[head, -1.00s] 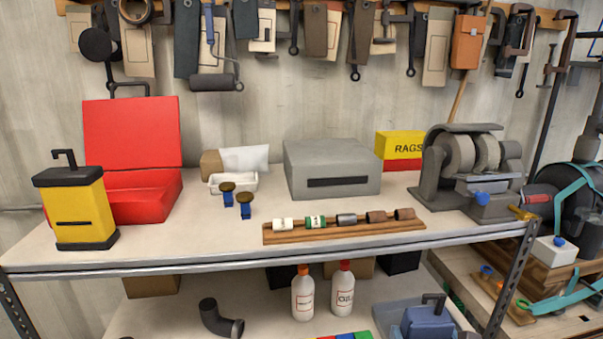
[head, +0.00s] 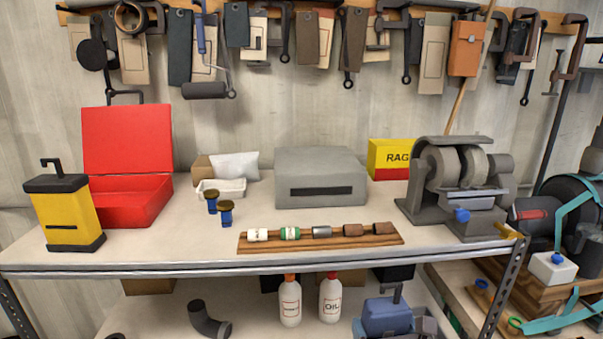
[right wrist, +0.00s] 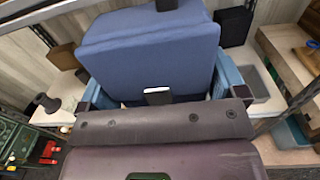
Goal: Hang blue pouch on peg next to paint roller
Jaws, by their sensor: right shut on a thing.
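The blue pouch (head: 387,317) is low in the head view, in front of the lower shelf, with a dark loop on top. In the right wrist view the pouch (right wrist: 150,50) fills the upper middle. My right gripper (right wrist: 158,94) is shut on it, with light-blue fingers at its left and right sides. In the head view my gripper is mostly cut off below the pouch. The paint roller (head: 205,90), with a blue handle, hangs on the wall at upper left. The pegs beside it are hard to make out among hanging items. My left gripper is not in view.
A wooden rail (head: 275,14) carries pouches and clamps. On the bench (head: 320,258) stand a yellow can (head: 66,215), red box (head: 125,150), grey case (head: 320,175) and grinder (head: 455,185). Bottles (head: 289,300) stand on the lower shelf.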

